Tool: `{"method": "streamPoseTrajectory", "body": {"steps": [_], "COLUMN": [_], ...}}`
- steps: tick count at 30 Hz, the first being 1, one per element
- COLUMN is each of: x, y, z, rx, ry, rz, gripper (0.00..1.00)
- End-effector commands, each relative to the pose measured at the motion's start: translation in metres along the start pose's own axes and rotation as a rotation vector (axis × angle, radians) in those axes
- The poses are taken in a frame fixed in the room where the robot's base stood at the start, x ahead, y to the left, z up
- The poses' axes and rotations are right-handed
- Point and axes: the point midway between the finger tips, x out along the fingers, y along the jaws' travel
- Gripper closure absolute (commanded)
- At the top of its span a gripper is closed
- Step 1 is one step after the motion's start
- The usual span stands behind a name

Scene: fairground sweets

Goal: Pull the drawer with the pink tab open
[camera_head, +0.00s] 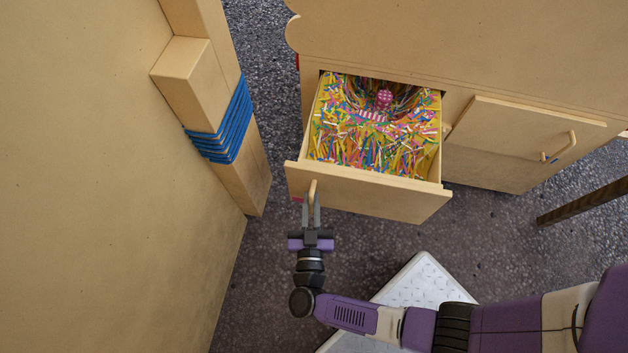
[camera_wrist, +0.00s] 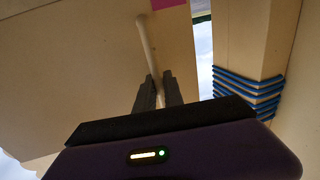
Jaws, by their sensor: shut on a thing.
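The wooden drawer (camera_head: 390,187) stands pulled well out of the cabinet, and its inside is in plain view. It is full of many-coloured strips, with a small pink dotted cube (camera_head: 384,98) lying near the back. My gripper (camera_head: 311,200) is shut on the drawer's pale bar handle (camera_head: 312,186), at the left part of the front. In the wrist view, my gripper's dark fingers (camera_wrist: 159,88) close around the lower end of the handle (camera_wrist: 146,45). The pink tab (camera_wrist: 167,4) shows at the top edge of that view, on the drawer front.
A cabinet door (camera_head: 525,128) with its own handle is at the right. A wooden post (camera_head: 225,130) wrapped in blue cord stands close at the left, beside a large panel (camera_head: 90,180). A white textured slab (camera_head: 425,280) lies on the dark floor below.

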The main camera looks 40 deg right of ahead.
Motion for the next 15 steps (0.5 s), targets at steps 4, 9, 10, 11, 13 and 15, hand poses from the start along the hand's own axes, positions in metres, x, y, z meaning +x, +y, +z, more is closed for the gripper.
{"method": "streamPoseTrajectory", "body": {"steps": [4, 9, 10, 11, 13, 15], "x": [-0.006, -0.007, -0.007, -0.007, -0.0069, -0.0069], "y": [-0.0004, -0.0006, -0.0006, -0.0006, -0.0006, -0.0006], "z": [0.0007, 0.0008, 0.0008, 0.0008, 0.0009, 0.0009], "rx": [-0.002, -0.002, -0.002, -0.002, -0.002, -0.002], "ry": [-0.001, -0.001, -0.001, -0.002, -0.002, -0.002], "rz": [0.0, 0.0, 0.0, 0.0, 0.0, 0.0], "gripper": [1.0, 1.0, 1.0, 1.0, 1.0, 0.85]}}
